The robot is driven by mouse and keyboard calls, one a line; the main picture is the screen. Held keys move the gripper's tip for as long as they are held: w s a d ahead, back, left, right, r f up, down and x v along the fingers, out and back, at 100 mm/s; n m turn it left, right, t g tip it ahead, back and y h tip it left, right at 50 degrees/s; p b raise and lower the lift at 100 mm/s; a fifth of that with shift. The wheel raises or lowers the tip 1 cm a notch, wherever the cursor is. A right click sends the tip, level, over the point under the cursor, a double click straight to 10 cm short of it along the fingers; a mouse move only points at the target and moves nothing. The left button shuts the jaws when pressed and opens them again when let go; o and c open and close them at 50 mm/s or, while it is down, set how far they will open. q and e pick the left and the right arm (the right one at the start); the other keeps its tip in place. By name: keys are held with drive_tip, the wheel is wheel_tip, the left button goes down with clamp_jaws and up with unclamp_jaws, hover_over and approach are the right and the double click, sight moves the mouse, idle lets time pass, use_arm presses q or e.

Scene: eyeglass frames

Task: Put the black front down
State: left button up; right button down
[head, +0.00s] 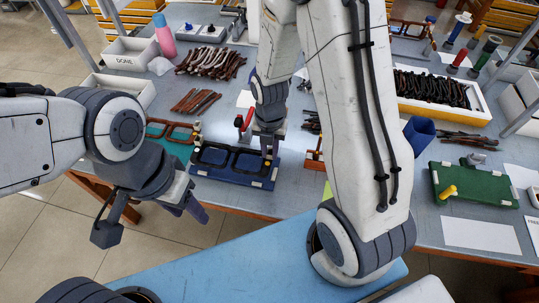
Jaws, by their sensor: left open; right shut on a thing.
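The black front (216,155), an eyeglass front with two lens openings, is at the blue fixture (197,170) on the workbench. I cannot tell whether it rests in the fixture or is just above it. My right gripper (269,153) points down at the right end of the front and is shut on it; the fingertips partly hide that end. My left gripper (190,208) is open and empty, off the bench's front edge, to the left of and nearer than the fixture.
A teal fixture with a brown front (172,131) stands left of the blue one. Brown temple pieces (195,101) lie behind. A red-handled clamp (243,120) stands close behind the fixture. A green block (474,186) is at right. My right arm hides the bench's middle.

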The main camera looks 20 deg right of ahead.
sight(270, 158)
drive_tip(key=shift+w+d+f, duration=0.15)
drive_tip(key=shift+w+f, duration=0.05)
drive_tip(key=shift+w, duration=0.05)
wheel_tip(270, 158, down, 4)
drive_tip(key=shift+f, duration=0.1)
drive_tip(key=c, duration=0.8)
unclamp_jaws()
drive_tip(key=shift+o, duration=0.2)
drive_tip(key=shift+r, duration=0.2)
wheel_tip(270, 158, up, 11)
drive_tip(key=s+a+r+m, duration=0.5)
drive_tip(key=s+m, duration=0.4)
drive_tip(key=m, duration=0.2)
drive_tip(key=s+a+r+m+y, duration=0.1)
drive_tip(key=s+a+r+m, duration=0.4)
drive_tip(key=s+a+m, duration=0.2)
drive_tip(key=s+m, duration=0.2)
drive_tip(key=m, duration=0.2)
drive_tip(key=shift+a+r, duration=0.2)
drive_tip(key=shift+a, duration=0.05)
